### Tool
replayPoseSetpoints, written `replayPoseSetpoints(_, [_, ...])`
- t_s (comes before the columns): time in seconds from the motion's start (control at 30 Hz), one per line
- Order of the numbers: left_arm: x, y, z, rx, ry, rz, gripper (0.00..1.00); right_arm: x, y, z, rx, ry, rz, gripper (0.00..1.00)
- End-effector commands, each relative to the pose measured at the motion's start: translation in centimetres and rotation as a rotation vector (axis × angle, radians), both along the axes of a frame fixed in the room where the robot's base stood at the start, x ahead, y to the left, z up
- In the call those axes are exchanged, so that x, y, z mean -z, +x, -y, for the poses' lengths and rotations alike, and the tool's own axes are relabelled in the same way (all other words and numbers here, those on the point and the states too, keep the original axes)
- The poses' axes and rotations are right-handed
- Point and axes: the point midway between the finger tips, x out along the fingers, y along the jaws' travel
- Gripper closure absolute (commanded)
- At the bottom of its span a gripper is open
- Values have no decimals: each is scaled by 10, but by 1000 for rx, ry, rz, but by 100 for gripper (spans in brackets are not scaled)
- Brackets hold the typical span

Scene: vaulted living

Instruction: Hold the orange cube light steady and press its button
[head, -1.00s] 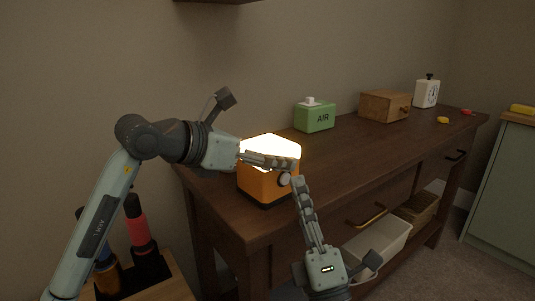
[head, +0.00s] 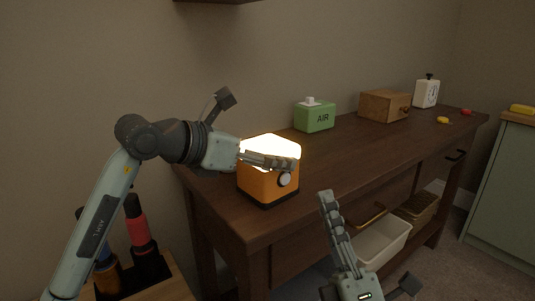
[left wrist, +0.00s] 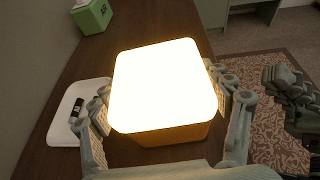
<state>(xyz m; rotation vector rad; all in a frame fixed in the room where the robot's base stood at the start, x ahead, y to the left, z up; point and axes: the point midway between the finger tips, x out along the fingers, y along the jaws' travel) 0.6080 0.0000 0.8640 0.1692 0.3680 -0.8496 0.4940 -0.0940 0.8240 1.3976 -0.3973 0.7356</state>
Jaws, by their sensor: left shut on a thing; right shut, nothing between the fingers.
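The orange cube light (head: 262,184) stands upright on the near left end of the dark wooden sideboard, its top glowing bright. A round pale button (head: 285,179) is on its front face. My left gripper (head: 268,161) is shut on the light, its fingers across the upper part. In the left wrist view the glowing top (left wrist: 165,84) sits between the two fingers of that gripper (left wrist: 168,112). My right gripper (head: 326,195) is shut and empty, in front of the sideboard's edge, apart from the light and its button. It shows at the right of the left wrist view.
On the sideboard top (head: 350,150) stand a green AIR box (head: 314,117), a wooden box (head: 384,106) and a white timer (head: 427,92). A white dish (left wrist: 68,125) lies beside the light. A white bin (head: 382,243) is on the lower shelf.

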Motion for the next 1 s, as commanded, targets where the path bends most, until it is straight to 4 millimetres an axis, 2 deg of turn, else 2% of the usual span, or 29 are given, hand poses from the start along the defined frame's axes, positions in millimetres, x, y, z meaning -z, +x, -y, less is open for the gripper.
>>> replayPoseSetpoints(0.27, [0, 0, 0, 0, 0, 0, 55, 0, -2, 2, 0, 0, 1, 100])
replayPoseSetpoints(0.3, [0, 0, 0, 0, 0, 0, 19, 0, -2, 2, 0, 0, 0, 100])
replayPoseSetpoints(0.47, [0, 0, 0, 0, 0, 0, 0, 0, -2, 2, 0, 0, 0, 100])
replayPoseSetpoints(0.83, [-1, -1, -1, -1, 0, 0, 0, 0, -2, 2, 0, 0, 0, 100])
replayPoseSetpoints(1.0, [-8, -12, -16, -2, 1, 3, 0, 0, -2, 2, 0, 0, 0, 100])
